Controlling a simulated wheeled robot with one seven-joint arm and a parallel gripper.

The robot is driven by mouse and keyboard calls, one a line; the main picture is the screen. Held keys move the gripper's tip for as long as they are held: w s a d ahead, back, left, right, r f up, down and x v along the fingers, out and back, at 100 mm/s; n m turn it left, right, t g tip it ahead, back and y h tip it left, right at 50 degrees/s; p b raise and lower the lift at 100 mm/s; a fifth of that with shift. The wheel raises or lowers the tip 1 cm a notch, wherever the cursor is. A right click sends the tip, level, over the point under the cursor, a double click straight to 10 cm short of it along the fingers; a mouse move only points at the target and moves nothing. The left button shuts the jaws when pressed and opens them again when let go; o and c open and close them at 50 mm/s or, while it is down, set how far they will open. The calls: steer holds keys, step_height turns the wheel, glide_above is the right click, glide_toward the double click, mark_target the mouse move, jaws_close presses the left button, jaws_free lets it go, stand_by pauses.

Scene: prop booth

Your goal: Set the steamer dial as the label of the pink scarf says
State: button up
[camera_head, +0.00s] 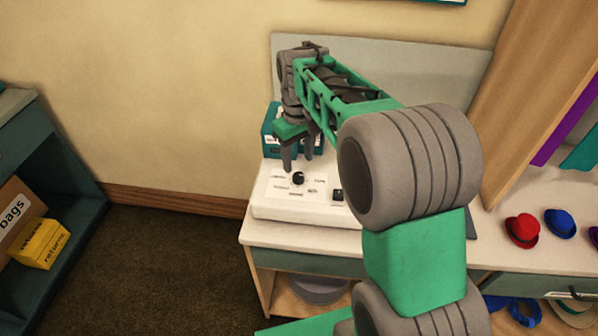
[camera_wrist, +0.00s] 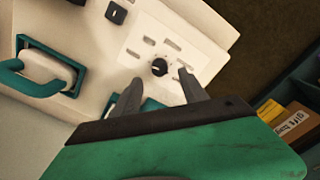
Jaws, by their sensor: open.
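The steamer is a white box (camera_head: 262,207) on the counter with a pale panel on top. Its black round dial (camera_head: 298,178) has small printed words around it, too small to read surely. In the wrist view the dial (camera_wrist: 160,67) shows a white mark, but its setting is unclear. My gripper (camera_head: 298,164) is open and points down just above the dial. In the wrist view the open fingertips (camera_wrist: 159,77) lie to either side of the dial, and I cannot tell if they touch it. No pink scarf or its label is in view.
A black switch (camera_wrist: 115,12) and a teal handle (camera_wrist: 30,80) are also on the steamer. A teal box (camera_head: 270,130) stands behind it. Purple (camera_head: 565,130) and teal cloths hang at right, above red (camera_head: 522,230) and blue hats. A shelf with yellow boxes (camera_head: 40,244) stands left.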

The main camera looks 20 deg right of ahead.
mark_target(299, 175)
step_height(299, 175, down, 6)
steer(key=shift+r, duration=0.1)
steer(key=shift+c, duration=0.5)
steer(key=shift+d, duration=0.1)
jaws_close()
